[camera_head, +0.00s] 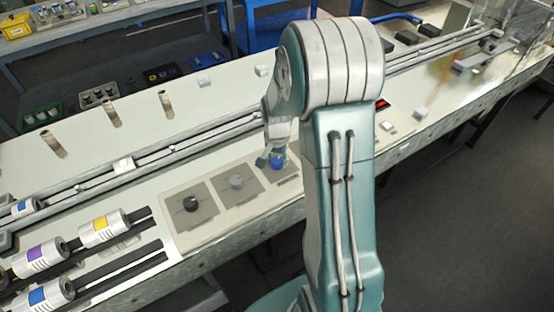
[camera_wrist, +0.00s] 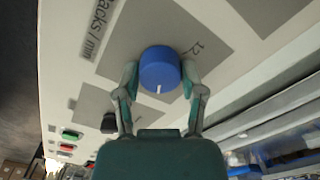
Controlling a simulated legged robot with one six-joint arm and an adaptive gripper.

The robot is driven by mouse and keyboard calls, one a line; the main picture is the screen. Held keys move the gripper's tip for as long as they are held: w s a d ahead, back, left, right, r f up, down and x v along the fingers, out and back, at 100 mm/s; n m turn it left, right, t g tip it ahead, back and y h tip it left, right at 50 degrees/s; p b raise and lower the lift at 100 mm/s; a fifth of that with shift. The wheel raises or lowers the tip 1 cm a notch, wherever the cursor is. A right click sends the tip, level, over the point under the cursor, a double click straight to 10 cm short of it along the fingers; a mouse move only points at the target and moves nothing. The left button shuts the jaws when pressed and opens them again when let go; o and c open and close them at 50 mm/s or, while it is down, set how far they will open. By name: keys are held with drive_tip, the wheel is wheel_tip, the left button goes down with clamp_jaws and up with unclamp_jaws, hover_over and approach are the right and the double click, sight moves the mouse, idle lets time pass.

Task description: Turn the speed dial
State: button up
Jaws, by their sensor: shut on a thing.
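A blue round dial (camera_wrist: 160,70) with a white pointer mark sits on a grey plate (camera_wrist: 205,42) with printed numbers around it. In the wrist view the plate lies beside lettering that reads "acks / min". My gripper (camera_wrist: 160,80) has one finger on each side of the blue dial and is shut on it. In the head view the blue dial (camera_head: 277,161) shows under my gripper (camera_head: 276,158), partly hidden by my arm. A black dial (camera_head: 191,203) and a grey dial (camera_head: 237,182) sit on grey plates to its left.
Several rolls with coloured bands, such as a purple-banded one (camera_head: 40,254), lie on the left. Metal rails (camera_head: 190,143) run behind the dials. Red and green buttons (camera_wrist: 70,134) are at the lower left of the wrist view.

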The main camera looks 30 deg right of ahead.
sight(276, 160)
drive_tip(key=shift+f, duration=0.1)
idle(0.3)
drive_tip(key=o, duration=1.1)
drive_tip(key=shift+a, duration=0.1)
drive_tip(key=shift+o, duration=0.2)
wheel_tip(276, 160, up, 12)
drive_tip(key=shift+w, duration=0.1)
